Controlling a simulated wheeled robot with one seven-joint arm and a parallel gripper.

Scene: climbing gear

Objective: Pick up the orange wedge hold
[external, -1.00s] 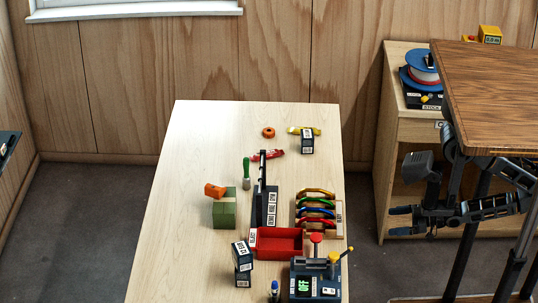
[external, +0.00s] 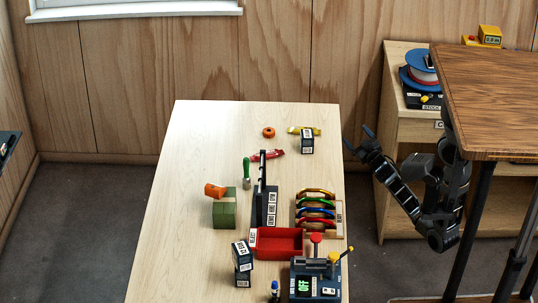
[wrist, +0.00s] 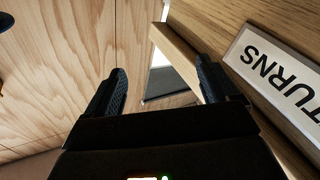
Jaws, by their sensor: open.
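The orange wedge hold (external: 215,190) sits on top of a green block (external: 224,214) with a light band, on the left part of the pale table (external: 190,150). My gripper (external: 358,140) is off the table's right edge, well to the right of the wedge and apart from it. Its two fingers are spread and empty. In the wrist view my gripper (wrist: 162,76) is also open, with nothing between the fingers but background. The wedge does not show in the wrist view.
A dark upright rack (external: 265,205), a red tray (external: 277,242) and a stand of coloured carabiners (external: 317,210) stand right of the wedge. An orange ring (external: 268,132) lies farther back. A brown tabletop (external: 490,95) is at right. The table's left side is clear.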

